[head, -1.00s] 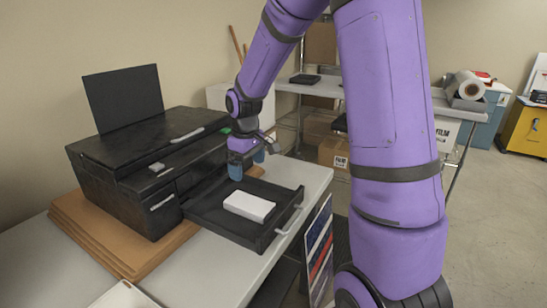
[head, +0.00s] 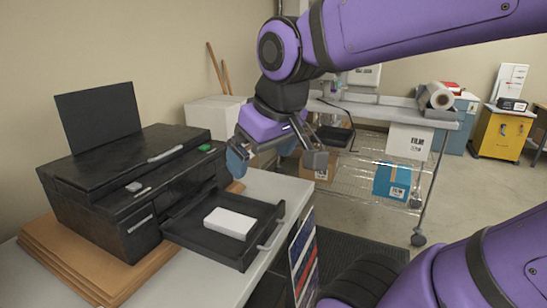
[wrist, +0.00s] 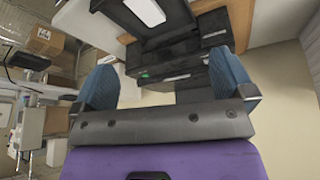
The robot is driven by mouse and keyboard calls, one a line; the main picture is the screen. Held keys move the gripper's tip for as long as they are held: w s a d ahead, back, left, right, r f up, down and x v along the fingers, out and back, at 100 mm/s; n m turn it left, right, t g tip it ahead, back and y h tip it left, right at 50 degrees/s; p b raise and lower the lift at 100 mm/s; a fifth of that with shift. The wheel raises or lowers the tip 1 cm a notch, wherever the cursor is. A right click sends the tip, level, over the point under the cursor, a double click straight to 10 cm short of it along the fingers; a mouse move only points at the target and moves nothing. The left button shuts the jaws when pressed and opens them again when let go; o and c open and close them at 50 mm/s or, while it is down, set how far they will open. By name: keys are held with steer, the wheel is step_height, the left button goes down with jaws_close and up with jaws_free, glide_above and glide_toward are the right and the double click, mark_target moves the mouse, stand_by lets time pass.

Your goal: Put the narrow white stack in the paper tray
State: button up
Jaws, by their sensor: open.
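The narrow white stack (head: 230,223) lies flat in the black paper tray (head: 186,238), which is pulled out from the front of the black printer (head: 125,185). In the wrist view the stack (wrist: 147,11) shows at the top edge, inside the tray (wrist: 118,17). My gripper (head: 262,155) is open and empty, above and behind the tray in the head view, clear of the stack. Its two blue fingers stand wide apart in the wrist view (wrist: 167,78), with nothing between them.
The printer sits on brown boards (head: 60,272) on a light table (head: 282,187). A white box (head: 212,115) stands behind it. A wire-shelf cart (head: 375,110) with boxes stands farther back. Open floor lies to the right.

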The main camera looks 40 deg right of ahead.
steer(key=s, duration=0.3)
steer(key=shift+s+a+r, duration=0.1)
steer(key=shift+a, duration=0.05)
stand_by(1.1)
